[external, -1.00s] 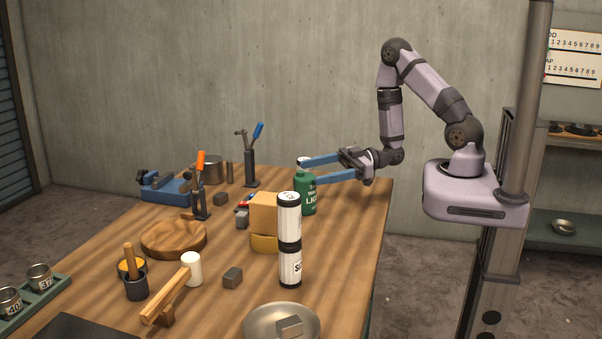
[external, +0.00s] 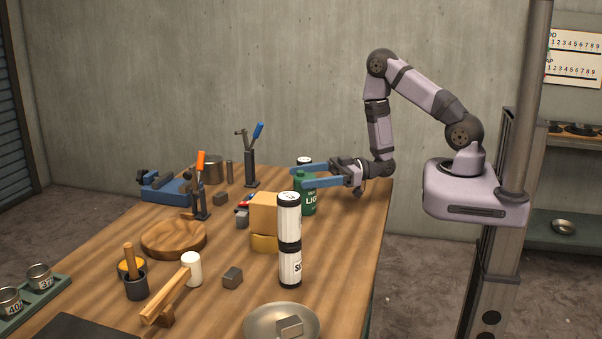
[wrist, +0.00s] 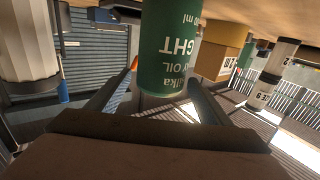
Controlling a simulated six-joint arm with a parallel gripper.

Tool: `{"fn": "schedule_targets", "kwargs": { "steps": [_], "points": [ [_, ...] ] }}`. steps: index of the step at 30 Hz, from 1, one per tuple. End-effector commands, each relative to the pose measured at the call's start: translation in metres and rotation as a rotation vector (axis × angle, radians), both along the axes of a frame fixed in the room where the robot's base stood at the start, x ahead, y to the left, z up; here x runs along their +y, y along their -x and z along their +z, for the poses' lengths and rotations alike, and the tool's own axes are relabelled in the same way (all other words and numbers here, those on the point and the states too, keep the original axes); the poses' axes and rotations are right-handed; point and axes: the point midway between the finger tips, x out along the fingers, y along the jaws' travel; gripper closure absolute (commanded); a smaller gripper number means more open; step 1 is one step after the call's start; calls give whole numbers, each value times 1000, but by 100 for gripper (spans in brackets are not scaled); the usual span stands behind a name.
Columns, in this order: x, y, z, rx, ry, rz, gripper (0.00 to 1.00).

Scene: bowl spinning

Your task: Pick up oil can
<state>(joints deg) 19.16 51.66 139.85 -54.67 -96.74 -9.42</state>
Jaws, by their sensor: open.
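The oil can is a green can with white lettering and stands upright on the table (external: 378,215) near its far right edge (external: 309,200). In the wrist view it shows upside down (wrist: 168,45) between my fingers, with its lower part out of the picture. My gripper (external: 297,177) is open, with its two blue fingers level around the upper part of the can. It also shows in the wrist view (wrist: 163,80). I cannot tell whether either finger touches the can.
Clamps with orange (external: 201,165) and blue (external: 257,132) handles stand to the left.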

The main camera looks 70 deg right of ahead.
Motion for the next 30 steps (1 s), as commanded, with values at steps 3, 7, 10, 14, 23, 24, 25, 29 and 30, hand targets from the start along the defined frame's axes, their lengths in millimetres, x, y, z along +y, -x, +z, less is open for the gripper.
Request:
{"fn": "schedule_targets", "kwargs": {
  "steps": [3,7,10,14,23,24,25,29,30],
  "points": [
    [10,-12,4,1,-1,6,27],
    [18,-26,2,1,1,5,27],
    [22,-32,1,1,-1,3,27],
    [24,-35,0,1,-1,2,27],
    [24,-35,-1,1,-1,1,58],
    [24,-35,-1,1,-1,1,68],
    [24,-35,-1,1,-1,1,75],
    [24,-35,-1,1,0,1,100],
    [24,-35,1,-3,-1,1,100]
  ]
}}
